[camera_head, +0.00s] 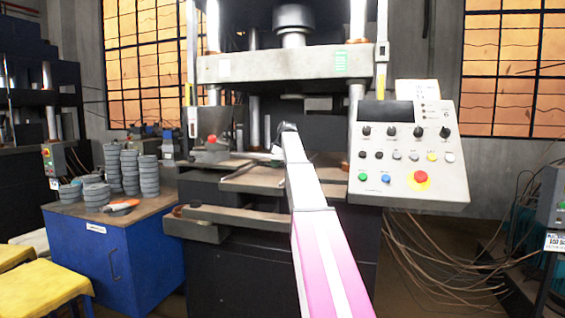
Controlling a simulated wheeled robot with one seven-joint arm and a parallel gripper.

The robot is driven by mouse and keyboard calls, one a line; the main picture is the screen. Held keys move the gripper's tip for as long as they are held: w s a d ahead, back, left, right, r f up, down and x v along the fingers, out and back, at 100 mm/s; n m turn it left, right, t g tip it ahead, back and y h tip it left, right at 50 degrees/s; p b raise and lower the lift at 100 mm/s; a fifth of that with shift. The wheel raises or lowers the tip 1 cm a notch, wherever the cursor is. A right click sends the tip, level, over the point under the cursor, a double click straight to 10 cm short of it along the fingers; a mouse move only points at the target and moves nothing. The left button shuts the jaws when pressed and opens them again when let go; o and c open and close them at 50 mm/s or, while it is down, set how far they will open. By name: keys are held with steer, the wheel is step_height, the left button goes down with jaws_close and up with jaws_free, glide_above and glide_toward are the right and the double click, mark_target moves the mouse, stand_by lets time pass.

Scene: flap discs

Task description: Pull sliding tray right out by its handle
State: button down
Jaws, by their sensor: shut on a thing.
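The sliding tray (252,181) is a flat, pale metal tray with a raised rim, at the middle of the press. It juts toward me, and my arm crosses in front of its right side. Its handle is hidden behind my arm. My gripper (278,151) is at the far end of my white and pink arm, over the back of the tray. Only a small part of it shows, and its fingertips are hidden. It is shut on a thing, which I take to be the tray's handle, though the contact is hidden.
A lower ledge (245,217) juts out at the left below the tray. A control panel (411,150) with a red button stands at the right. A blue cabinet (120,262) with stacked grey discs (130,170) stands at the left. Loose cables (430,262) hang at the lower right.

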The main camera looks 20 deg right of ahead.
steer(key=s+a, duration=0.9)
steer(key=s, duration=0.4)
steer(key=s+a, duration=0.9)
steer(key=s, duration=0.4)
steer(key=shift+s, duration=0.3)
steer(key=c, duration=1.1)
jaws_free()
steer(key=shift+r, duration=0.1)
steer(key=v, duration=1)
steer(key=shift+s+d+r, duration=0.1)
steer(key=shift+s+r, duration=0.05)
steer(key=shift+r, duration=0.1)
